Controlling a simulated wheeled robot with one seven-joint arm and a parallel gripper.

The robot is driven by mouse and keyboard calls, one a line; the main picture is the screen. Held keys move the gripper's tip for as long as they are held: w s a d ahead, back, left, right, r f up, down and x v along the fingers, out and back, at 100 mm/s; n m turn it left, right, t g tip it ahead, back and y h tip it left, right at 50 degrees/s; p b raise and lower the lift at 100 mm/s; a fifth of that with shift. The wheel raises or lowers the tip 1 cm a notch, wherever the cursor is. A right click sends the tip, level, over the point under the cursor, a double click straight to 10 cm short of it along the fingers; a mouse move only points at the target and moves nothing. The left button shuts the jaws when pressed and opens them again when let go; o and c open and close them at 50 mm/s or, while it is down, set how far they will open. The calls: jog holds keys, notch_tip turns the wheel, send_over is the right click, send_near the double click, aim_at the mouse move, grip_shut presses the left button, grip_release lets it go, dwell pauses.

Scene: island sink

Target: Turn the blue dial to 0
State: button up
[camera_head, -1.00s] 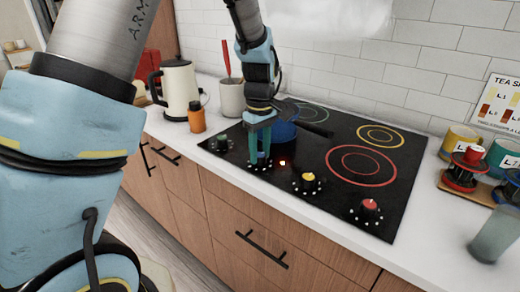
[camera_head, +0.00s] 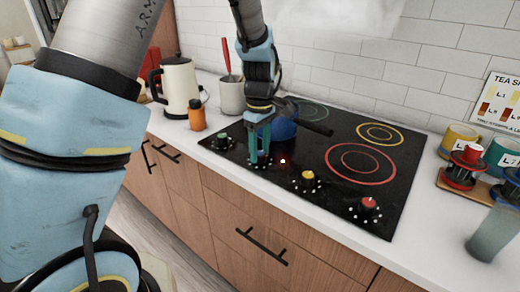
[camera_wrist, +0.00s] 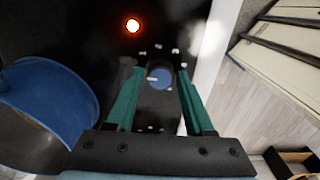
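The blue dial (camera_wrist: 160,77) is on the black cooktop, with a pale pointer mark on its left side in the wrist view and white dots around it. I cannot read any numbers at the dots. My gripper (camera_wrist: 160,70) is pointed down at the dial, with one green finger on each side. A small gap shows between the dial and each finger, so the gripper looks open around or just above it. In the head view my gripper (camera_head: 261,161) is at the cooktop's front edge, and its fingers hide the blue dial.
A blue pot (camera_head: 284,128) sits just behind my gripper; it also shows in the wrist view (camera_wrist: 45,100). A green dial (camera_head: 222,140) is to the left. Yellow (camera_head: 308,176) and red (camera_head: 369,204) dials are to the right. A small light (camera_head: 282,161) glows beside my gripper.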

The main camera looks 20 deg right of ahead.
aim_at(260, 153)
jog(key=shift+o, duration=1.3)
notch_tip(260, 153, up, 11)
jog(key=b, duration=0.2)
jog(key=shift+f, duration=0.1)
